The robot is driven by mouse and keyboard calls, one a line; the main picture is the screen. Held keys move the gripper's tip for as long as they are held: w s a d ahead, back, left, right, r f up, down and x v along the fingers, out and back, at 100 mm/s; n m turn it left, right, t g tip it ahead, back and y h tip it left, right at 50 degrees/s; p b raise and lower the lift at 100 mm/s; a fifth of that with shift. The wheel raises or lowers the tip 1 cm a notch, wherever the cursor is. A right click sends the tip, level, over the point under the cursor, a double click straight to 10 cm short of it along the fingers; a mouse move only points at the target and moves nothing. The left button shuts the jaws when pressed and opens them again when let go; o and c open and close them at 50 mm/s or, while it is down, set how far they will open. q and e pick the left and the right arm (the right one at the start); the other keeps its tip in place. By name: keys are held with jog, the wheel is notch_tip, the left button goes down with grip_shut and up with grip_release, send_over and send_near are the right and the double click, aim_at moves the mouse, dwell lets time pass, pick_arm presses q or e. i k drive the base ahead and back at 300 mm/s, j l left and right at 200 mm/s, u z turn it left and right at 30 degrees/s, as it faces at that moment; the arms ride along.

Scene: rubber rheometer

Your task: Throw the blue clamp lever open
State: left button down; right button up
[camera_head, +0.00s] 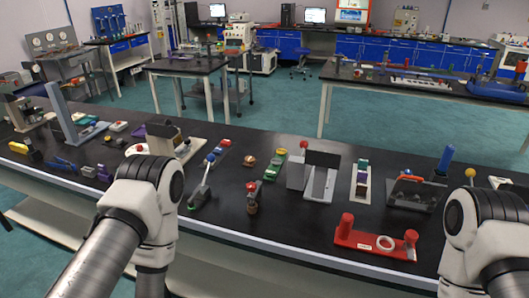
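A blue upright lever (446,158) stands at the right of the long black bench, behind a dark clamp-like fixture (416,193); I cannot tell for sure that it is the clamp lever. Its lower end is partly hidden, and whether it is latched cannot be told. My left arm enters at the lower left and bends down in front of the bench. My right arm is at the lower right, in front of and below the blue lever. Both grippers are outside the view, so no contact with the lever shows.
A red stand with a white ring (377,241) sits near the front edge. A grey block with a red knob (297,172), a black lever device (201,190) and other small fixtures crowd the bench (300,222). Some bare bench lies between the lever device and the red stand.

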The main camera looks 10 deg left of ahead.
aim_at(210, 158)
jog(key=j+z, duration=0.4)
jog(key=j, duration=0.15)
jog(key=k+j+z, duration=0.1)
jog(key=j+z, duration=0.35)
jog(key=k+j+z, duration=0.15)
jog(key=j+z, duration=0.25)
jog(key=j, duration=0.25)
jog(key=k+j, duration=0.15)
jog(key=j, duration=0.15)
jog(key=k+j, duration=0.1)
jog(key=j, duration=0.25)
jog(key=k+j, duration=0.15)
jog(key=j, duration=0.15)
jog(key=k+j+z, duration=0.1)
jog(key=j, duration=0.25)
